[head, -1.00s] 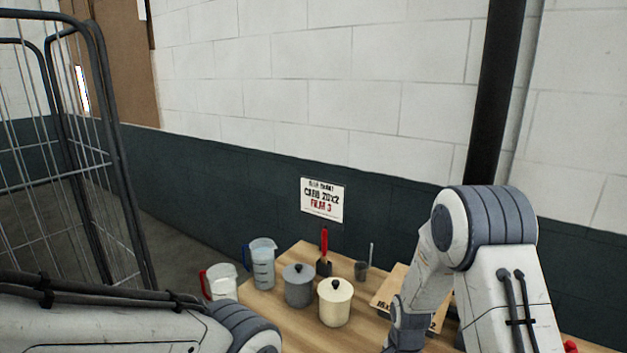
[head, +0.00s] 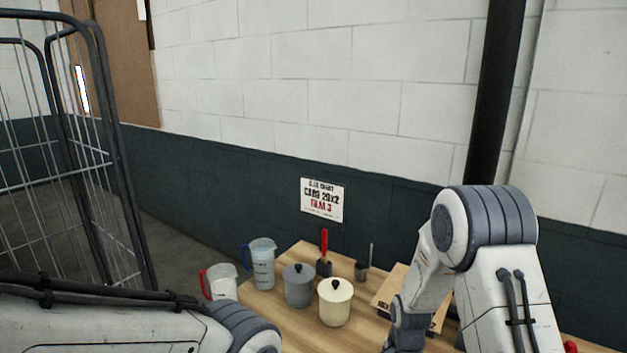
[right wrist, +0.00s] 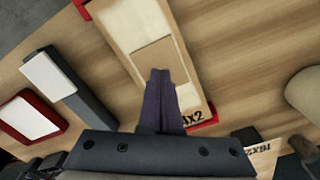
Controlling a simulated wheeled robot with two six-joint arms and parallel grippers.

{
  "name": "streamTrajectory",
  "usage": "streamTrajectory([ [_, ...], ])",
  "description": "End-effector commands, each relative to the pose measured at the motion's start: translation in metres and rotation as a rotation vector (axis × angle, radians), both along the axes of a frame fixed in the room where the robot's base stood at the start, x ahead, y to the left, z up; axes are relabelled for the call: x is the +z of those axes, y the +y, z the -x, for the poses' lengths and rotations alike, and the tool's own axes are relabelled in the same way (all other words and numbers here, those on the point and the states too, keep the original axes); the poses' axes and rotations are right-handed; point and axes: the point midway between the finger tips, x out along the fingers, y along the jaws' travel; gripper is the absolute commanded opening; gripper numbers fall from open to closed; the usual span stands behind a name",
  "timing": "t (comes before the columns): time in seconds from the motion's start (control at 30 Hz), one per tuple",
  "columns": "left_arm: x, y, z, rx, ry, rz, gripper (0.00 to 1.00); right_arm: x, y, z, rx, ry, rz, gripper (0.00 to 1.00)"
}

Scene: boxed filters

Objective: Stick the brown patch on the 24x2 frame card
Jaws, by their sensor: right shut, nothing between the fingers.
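The frame card (right wrist: 187,88) lies on the wooden table in the right wrist view, pale tan with "4x2" readable at its lower end; the first character is hidden. The brown patch (right wrist: 158,58), a flat darker rectangle, lies on the card's middle. My right gripper (right wrist: 160,72) is shut and empty, its dark fingertips over the lower part of the patch. I cannot tell whether they touch it. In the head view my right arm covers part of a tan card (head: 390,289). My left gripper is out of view.
Red pieces (right wrist: 203,124) show at the card's ends. A red tray (right wrist: 38,112) and a grey holder (right wrist: 88,103) with white tops lie left. A card marked "16x2" (right wrist: 262,155) lies lower right. Canisters (head: 298,288) (head: 335,303) and jugs (head: 262,265) (head: 221,281) stand on the table.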

Motion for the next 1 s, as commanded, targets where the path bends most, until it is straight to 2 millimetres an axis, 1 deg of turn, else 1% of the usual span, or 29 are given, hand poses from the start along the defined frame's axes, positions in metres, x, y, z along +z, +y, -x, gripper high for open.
streamTrajectory([
  [1.0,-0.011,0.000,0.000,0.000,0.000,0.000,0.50,-0.016,0.000,0.000,0.000,0.000,0.000,0.00],
])
